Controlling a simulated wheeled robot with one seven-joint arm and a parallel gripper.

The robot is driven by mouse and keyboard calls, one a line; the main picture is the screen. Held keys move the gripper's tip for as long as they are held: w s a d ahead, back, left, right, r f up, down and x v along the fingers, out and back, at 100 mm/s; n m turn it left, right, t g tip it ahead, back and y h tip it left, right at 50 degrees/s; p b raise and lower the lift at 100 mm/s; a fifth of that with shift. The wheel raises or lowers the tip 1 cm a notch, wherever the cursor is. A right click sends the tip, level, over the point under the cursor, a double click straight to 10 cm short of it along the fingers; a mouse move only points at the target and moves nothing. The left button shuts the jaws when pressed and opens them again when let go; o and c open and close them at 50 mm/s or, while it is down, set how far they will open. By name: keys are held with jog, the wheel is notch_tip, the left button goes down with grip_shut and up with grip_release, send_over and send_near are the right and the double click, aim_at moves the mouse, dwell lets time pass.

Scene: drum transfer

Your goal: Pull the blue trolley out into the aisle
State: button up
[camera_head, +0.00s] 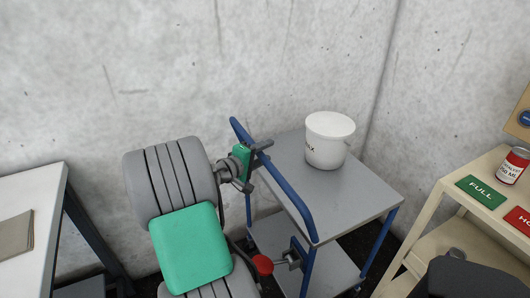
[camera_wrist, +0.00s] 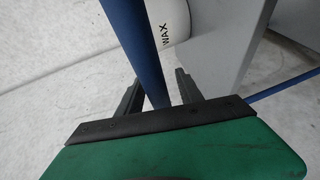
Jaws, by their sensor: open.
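The blue trolley (camera_head: 360,197) stands against the concrete wall, with a grey top, a lower shelf and blue tube frame. Its blue push handle (camera_head: 291,196) rises on the side facing my arm. My gripper (camera_head: 262,150) is open at the handle's far upper part. In the wrist view, the blue handle tube (camera_wrist: 138,40) runs between the two dark fingers (camera_wrist: 157,88), with gaps visible beside it. Whether the tube touches the palm is hard to tell. A white bucket (camera_head: 329,140) marked WAX stands on the trolley's top; its edge shows in the wrist view (camera_wrist: 172,20).
A white table (camera_head: 50,185) with a folded cloth stands at left. A cream shelf (camera_head: 445,207) at right holds a red-and-white can (camera_head: 513,165) and green FULL (camera_head: 481,191) and red signs. A red knob (camera_head: 262,265) is near the trolley's lower left. The wall closes off the back.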

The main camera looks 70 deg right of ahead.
jog(key=v, duration=0.7)
jog(key=shift+a, duration=0.4)
jog(key=shift+r, duration=0.15)
